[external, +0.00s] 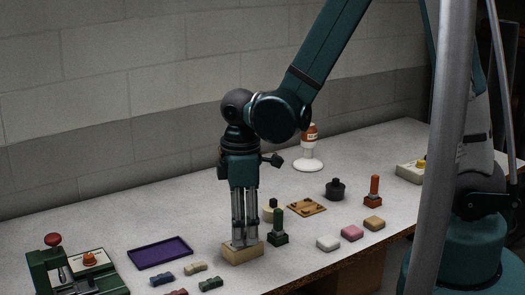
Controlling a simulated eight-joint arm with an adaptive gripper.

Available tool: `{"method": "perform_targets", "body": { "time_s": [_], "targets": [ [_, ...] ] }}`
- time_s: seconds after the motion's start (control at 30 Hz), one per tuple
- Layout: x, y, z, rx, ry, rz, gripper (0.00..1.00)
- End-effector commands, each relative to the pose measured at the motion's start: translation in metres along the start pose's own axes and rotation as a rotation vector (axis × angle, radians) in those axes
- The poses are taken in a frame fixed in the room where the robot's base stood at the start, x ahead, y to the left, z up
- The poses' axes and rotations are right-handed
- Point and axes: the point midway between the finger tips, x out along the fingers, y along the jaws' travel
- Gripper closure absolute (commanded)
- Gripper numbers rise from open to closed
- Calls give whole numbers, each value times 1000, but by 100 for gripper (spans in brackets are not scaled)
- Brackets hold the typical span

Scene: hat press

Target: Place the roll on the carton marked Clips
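My gripper (245,243) points straight down, its fingertips at a pale tan block-shaped box (232,256) on the table. The fingers look close together, but I cannot tell whether they grip the box or only touch or hover over it. No marking "Clips" is readable on anything. A cream rounded thing (269,207), partly hidden behind my gripper and a green stamp-like piece, may be the roll; I cannot tell. Small blocks in white (328,243), pink (352,233) and tan (374,223) lie to the right.
The green stamp-like piece (278,230) stands close right of my gripper. Behind are an orange board (306,207), a black knobbed disc (335,189) and a white stand (308,164). Left are a purple tray (160,253), small bow-shaped pieces (194,268) and a green press (48,272).

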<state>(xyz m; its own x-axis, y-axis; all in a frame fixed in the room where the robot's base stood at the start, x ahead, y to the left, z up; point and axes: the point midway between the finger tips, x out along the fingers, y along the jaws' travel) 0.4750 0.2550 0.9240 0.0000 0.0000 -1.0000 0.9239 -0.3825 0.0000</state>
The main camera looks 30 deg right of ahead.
Motion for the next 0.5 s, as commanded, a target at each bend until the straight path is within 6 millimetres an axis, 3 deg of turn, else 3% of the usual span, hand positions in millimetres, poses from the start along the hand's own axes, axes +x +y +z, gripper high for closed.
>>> {"method": "perform_targets", "body": {
  "time_s": [0.5],
  "targets": [
    [-51, 0, 0, 0, 0, 0, 61]
  ]
}}
